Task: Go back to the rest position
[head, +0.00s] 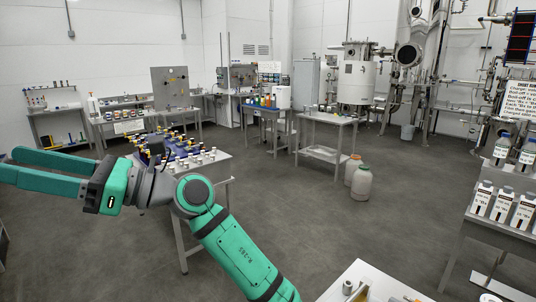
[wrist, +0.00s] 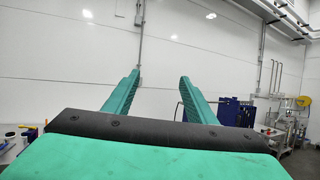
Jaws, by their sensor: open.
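My green arm rises from the bottom middle of the head view and bends left. My gripper (head: 38,172) is at the left edge of the head view, with its two green fingers pointing left. In the wrist view my gripper (wrist: 158,92) shows both fingers apart with nothing between them, against a white wall. It is open and empty, held in the air in front of a small table with vials. No object is in contact with the fingers in either view.
The vial table (head: 222,168) stands just behind my arm. A steel table (head: 322,118) and two jugs (head: 362,182) are further right. A bench with labelled bottles (head: 505,235) is at the right edge. A table corner (head: 368,275) is at the bottom. The grey floor (head: 290,215) between is clear.

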